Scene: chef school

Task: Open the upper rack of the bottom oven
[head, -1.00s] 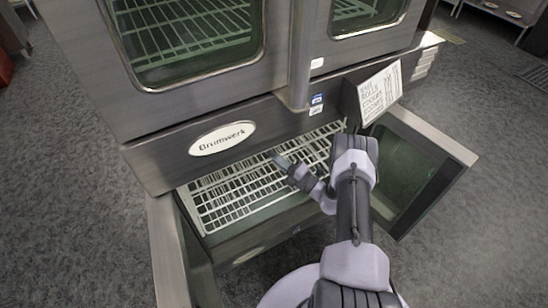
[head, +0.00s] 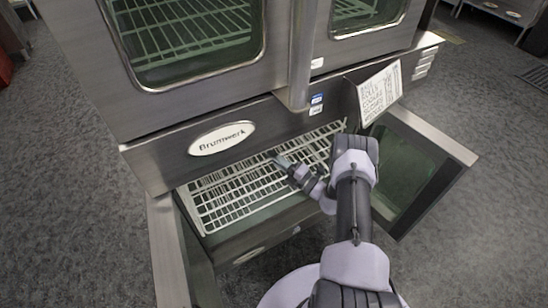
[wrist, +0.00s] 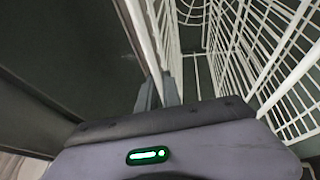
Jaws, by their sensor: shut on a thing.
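The bottom oven is open, with its left door (head: 168,250) and right door (head: 425,165) swung outward. The white wire upper rack (head: 232,207) sits inside, its front part showing below the oven's upper section. My gripper (head: 281,161) reaches in over the rack and its fingers are shut on a rack wire. In the wrist view, the fingers (wrist: 158,90) close at the end of a pale bar of the rack (wrist: 141,28). The rest of the wire grid spreads to the right there. The exact grip point is partly hidden by the fingers.
The upper oven (head: 190,40) stands closed above, with a "Brumwerk" badge (head: 222,138) below its doors. A printed sign (head: 380,93) juts out at the right.

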